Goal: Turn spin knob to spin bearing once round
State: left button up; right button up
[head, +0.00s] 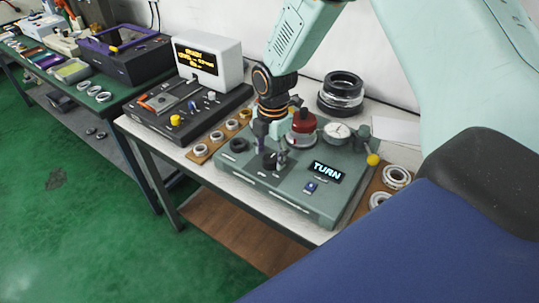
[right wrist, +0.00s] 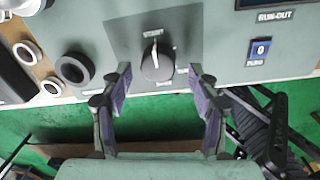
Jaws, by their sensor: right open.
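The spin knob (right wrist: 157,62) is dark and round with a white pointer line pointing up, on a grey panel in the right wrist view. In the head view the black knob (head: 269,161) sits on the front part of the grey-green machine (head: 292,198), whose display (head: 328,171) reads TURN. My right gripper (right wrist: 158,78) is open, its two purple-padded fingers at either side of the knob's lower part, with gaps to it. In the head view the right gripper (head: 271,147) comes down over the knob. My left gripper is not in view.
A red-topped part (head: 302,123), a dial gauge (head: 338,131) and a yellow-ball lever (head: 373,159) stand on the machine. A black ring (head: 239,145) lies left of the knob. Bearing rings (head: 397,177) lie at the right. A blue button (right wrist: 261,46) is near the knob.

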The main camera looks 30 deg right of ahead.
jog(key=shift+w+d+f, duration=0.15)
jog(key=shift+w+f, duration=0.1)
jog(key=shift+f, duration=0.5)
jog(key=shift+s+a+r, duration=0.2)
jog(key=shift+s, duration=0.05)
jog(key=shift+c, duration=0.8)
jog(key=shift+w+d+f, duration=0.15)
jog(key=shift+w+f, duration=0.05)
jog(key=shift+w, duration=0.05)
jog(key=c, duration=0.4)
jog(key=shift+r, duration=0.1)
jog(key=c, duration=0.6)
